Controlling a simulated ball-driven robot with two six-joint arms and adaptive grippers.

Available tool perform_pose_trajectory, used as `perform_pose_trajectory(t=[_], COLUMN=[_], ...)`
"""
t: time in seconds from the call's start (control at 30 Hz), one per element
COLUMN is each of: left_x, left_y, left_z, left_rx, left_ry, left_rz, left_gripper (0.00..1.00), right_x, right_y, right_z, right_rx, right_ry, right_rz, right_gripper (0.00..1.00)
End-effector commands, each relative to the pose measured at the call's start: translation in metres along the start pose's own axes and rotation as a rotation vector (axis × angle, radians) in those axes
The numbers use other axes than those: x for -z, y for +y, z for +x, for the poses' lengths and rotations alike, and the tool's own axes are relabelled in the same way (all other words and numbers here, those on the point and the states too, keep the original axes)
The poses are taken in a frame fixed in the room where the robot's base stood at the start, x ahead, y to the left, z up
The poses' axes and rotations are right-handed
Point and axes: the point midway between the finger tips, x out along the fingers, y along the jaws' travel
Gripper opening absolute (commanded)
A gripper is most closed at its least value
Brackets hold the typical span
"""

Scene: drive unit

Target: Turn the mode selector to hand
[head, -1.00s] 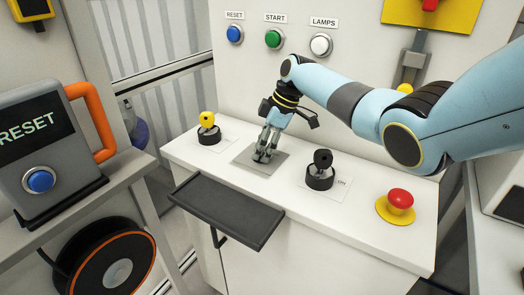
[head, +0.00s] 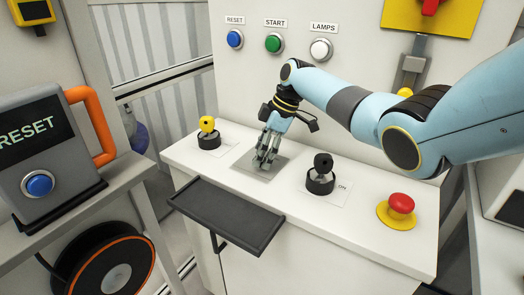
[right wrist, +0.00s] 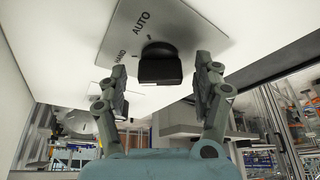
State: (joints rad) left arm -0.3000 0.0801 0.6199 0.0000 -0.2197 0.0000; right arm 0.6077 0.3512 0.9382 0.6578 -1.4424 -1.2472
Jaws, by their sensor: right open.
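The mode selector's black knob (right wrist: 160,68) shows in the right wrist view, on a grey plate (right wrist: 125,30) lettered AUTO and HAND. My right gripper (right wrist: 161,64) is open, with one finger on each side of the knob and a gap to each. Which mark the knob points at cannot be told. In the head view, my right gripper (head: 266,163) reaches down over the grey plate (head: 244,164) on the white console and hides the knob. My left gripper is not in view.
A dark tray (head: 228,215) juts from the console front. Blue, green and white buttons line the panel behind.

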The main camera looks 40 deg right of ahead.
Motion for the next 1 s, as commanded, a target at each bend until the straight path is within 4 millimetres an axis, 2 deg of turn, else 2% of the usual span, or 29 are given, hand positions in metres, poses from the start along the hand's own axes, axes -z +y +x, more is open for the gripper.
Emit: perform_pose_trajectory(t=[0.17,0.6,0.77,1.0], left_x=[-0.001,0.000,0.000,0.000], left_y=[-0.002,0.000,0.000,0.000], left_z=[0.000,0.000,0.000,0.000], left_rx=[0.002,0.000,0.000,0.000], left_ry=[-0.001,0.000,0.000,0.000], left_rz=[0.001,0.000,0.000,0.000], left_gripper=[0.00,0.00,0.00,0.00], right_x=[0.000,0.000,0.000,0.000], right_y=[0.001,0.001,0.000,0.000], right_z=[-0.012,-0.102,-0.117,-0.120], right_rx=[-0.003,-0.003,0.000,0.001], right_ry=[0.001,-0.001,0.000,0.000], right_rz=[-0.001,-0.001,0.000,0.000], right_gripper=[0.67,0.67,0.67,0.67])
